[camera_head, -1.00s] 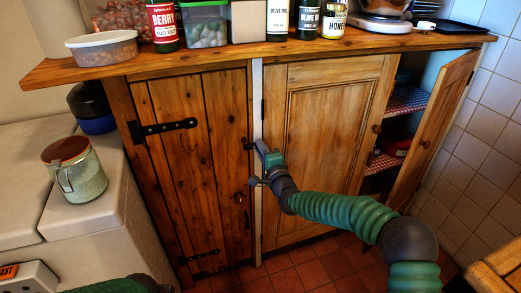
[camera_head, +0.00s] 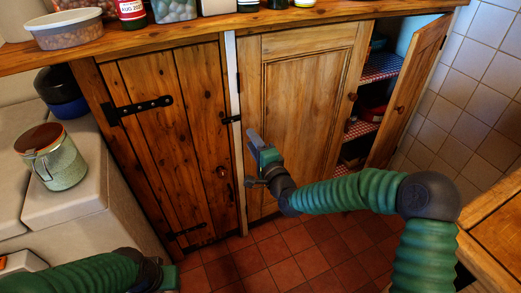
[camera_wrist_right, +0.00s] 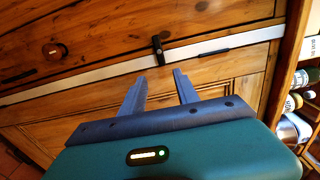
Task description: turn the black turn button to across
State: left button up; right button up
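The black turn button (camera_head: 232,119) is small and sits on the pale strip between the dark plank door (camera_head: 150,110) and the lighter panel door (camera_head: 300,110). It lies sideways in the head view, and in the right wrist view the button (camera_wrist_right: 158,47) crosses the white strip (camera_wrist_right: 110,74). My right gripper (camera_head: 254,139) is below and right of the button, apart from it. In the right wrist view its two fingers (camera_wrist_right: 158,80) are spread with nothing between them, pointing toward the button. My left gripper (camera_head: 166,276) is low at the left; its fingers are unclear.
The right-hand cupboard door (camera_head: 412,90) stands open beside shelves. A wooden counter (camera_head: 200,28) with jars and bottles overhangs the doors. A wooden surface (camera_head: 490,230) is at the lower right. The tiled floor between is clear.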

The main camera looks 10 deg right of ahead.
jog(key=v, duration=0.6)
jog(key=shift+p, duration=0.4)
jog(key=shift+s+f, duration=0.1)
